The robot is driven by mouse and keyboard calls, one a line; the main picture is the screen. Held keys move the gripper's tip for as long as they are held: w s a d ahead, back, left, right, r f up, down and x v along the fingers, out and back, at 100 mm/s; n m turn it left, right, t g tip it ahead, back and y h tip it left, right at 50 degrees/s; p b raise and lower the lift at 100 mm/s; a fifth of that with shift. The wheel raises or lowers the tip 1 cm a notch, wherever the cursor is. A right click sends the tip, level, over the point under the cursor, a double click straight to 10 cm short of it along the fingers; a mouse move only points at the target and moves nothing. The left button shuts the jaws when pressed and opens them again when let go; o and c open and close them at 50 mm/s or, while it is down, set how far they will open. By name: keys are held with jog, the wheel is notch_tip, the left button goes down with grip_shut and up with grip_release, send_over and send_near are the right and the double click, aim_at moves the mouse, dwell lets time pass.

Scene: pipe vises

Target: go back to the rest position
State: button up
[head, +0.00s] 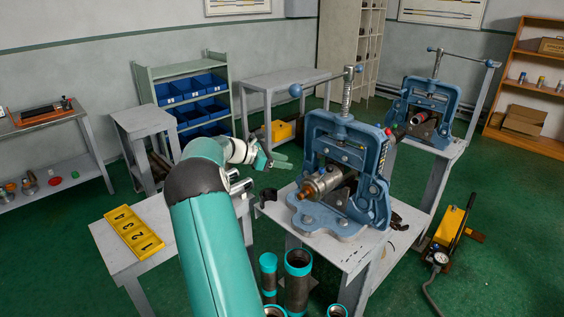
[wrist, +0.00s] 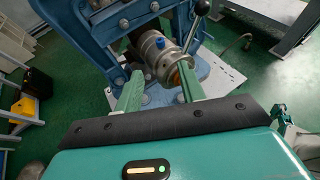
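My gripper (head: 279,161) is in the head view just left of the near blue pipe vise (head: 322,130), above the front tables. In the wrist view my gripper (wrist: 160,74) has its two green fingers spread apart with nothing held between them. Beyond the fingertips is a metal fitting (wrist: 158,58) on the pipe in the near vise. In the head view this fitting (head: 318,187) points toward the lower left. The fingers appear apart from the vise and fitting.
A yellow numbered tray (head: 132,232) lies on the left table (head: 107,255). A second blue vise (head: 425,100) stands behind right. A yellow pump (head: 450,228) and gauge sit on the green floor at right.

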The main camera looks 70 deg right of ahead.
dwell(0.5)
jog(key=w+a+r+m+t+y, duration=0.1)
jog(key=w+a+r+m+t, duration=0.2)
jog(key=a, duration=0.8)
jog(key=w+a+r+t+y, duration=0.15)
jog(key=w+a+t, duration=0.3)
jog(key=a, duration=0.65)
jog(key=w+a+r+m+t+y, duration=0.15)
jog(key=w+a+r, duration=0.25)
jog(key=a, duration=0.8)
jog(key=s+a+m+t+y, duration=0.1)
jog(key=s+a+t, duration=0.1)
jog(key=a, duration=0.8)
jog(key=s+a+f+m+t+y, duration=0.1)
jog(key=s+a, duration=0.4)
jog(key=a, duration=0.6)
jog(key=s+a+f+m+t+y, duration=0.1)
jog(key=s+a+t+y, duration=0.1)
jog(key=a, duration=0.9)
jog(key=shift+s+t+y, duration=0.3)
jog(key=shift+s+t, duration=0.5)
jog(key=shift+t, duration=0.1)
jog(key=shift+w+d+m, duration=0.1)
jog(key=shift+d+m, duration=0.05)
jog(key=shift+m, duration=0.2)
